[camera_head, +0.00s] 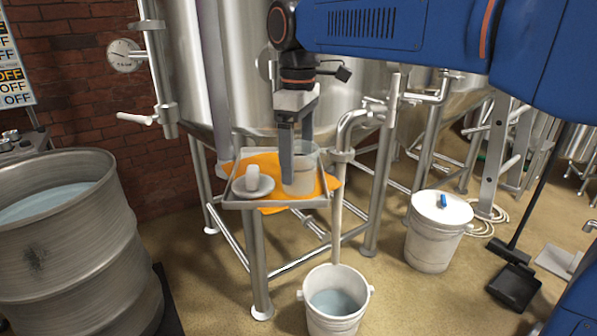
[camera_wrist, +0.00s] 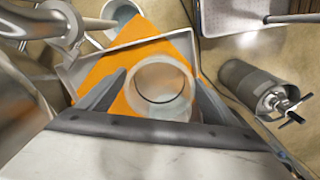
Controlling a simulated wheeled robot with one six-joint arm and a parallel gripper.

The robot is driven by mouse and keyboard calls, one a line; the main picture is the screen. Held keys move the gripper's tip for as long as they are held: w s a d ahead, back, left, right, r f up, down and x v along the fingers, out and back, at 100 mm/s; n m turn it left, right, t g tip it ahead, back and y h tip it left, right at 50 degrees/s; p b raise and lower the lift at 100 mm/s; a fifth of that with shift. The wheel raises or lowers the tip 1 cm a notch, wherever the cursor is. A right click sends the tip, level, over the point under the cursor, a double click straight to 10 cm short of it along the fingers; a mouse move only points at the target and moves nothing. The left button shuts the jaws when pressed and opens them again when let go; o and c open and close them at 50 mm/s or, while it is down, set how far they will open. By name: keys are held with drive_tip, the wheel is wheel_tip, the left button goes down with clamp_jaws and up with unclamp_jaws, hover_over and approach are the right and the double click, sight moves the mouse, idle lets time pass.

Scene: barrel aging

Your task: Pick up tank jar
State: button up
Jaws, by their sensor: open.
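The tank jar (camera_head: 302,182), a clear glass cylinder with a pale content, stands upright on an orange cloth on a small metal tray (camera_head: 277,205) in front of the big steel tank. My gripper (camera_head: 297,162) points down over it from above. Its near finger covers the jar's left part in the head view. In the wrist view the jar (camera_wrist: 160,92) shows from above, its round rim between the two spread fingers of my gripper (camera_wrist: 156,78). The fingers are open, one on each side. I cannot tell whether either touches the glass.
A white cup (camera_head: 252,177) on a grey saucer (camera_head: 266,192) stands left of the jar on the tray. A white bucket with liquid (camera_head: 334,318) is below, a lidded bucket (camera_head: 437,245) to the right. A steel barrel (camera_head: 75,255) stands at left; pipes rise near the tray.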

drive_tip(key=shift+f, duration=1.25)
drive_tip(key=shift+c, duration=0.7)
drive_tip(key=c, duration=1)
drive_tip(key=shift+c, duration=0.2)
